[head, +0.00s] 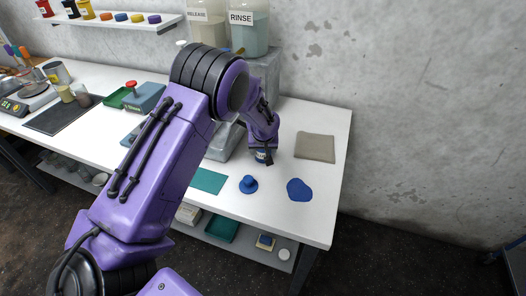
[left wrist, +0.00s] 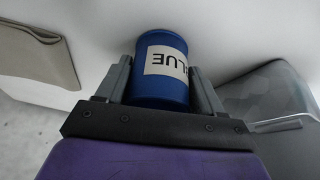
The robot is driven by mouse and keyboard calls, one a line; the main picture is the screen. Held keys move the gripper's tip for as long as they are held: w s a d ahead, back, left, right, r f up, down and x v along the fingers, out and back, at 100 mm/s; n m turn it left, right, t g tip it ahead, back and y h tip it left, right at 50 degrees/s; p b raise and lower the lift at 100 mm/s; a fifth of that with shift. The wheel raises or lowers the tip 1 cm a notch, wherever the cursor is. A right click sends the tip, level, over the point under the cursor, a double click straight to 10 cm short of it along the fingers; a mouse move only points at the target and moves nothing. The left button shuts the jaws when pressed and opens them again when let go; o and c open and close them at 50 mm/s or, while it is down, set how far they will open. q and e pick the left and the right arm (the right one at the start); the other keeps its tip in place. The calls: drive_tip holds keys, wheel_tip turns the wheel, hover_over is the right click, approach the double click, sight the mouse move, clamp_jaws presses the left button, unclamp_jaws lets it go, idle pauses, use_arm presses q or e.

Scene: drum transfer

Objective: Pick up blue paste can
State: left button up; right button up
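The blue paste can (head: 263,157) stands at the right part of the white table, partly hidden by my gripper in the head view. In the left wrist view the blue can (left wrist: 163,88) fills the gap between my fingers, its white label reading BLUE. My left gripper (head: 262,150) reaches down around it, and its fingers (left wrist: 163,80) lie against both sides of the can, with no clear gap at the tips. My right gripper is not in view.
A blue knobbed piece (head: 248,185) and a flat blue patch (head: 299,190) lie in front of the can. A grey-beige square (head: 315,147) lies to its right. A grey block with RELEASE and RINSE (head: 249,35) containers stands behind. A teal mat (head: 208,180) lies left.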

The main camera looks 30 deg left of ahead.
use_arm(q)
drive_tip(key=c, duration=0.6)
drive_tip(key=shift+d, duration=0.1)
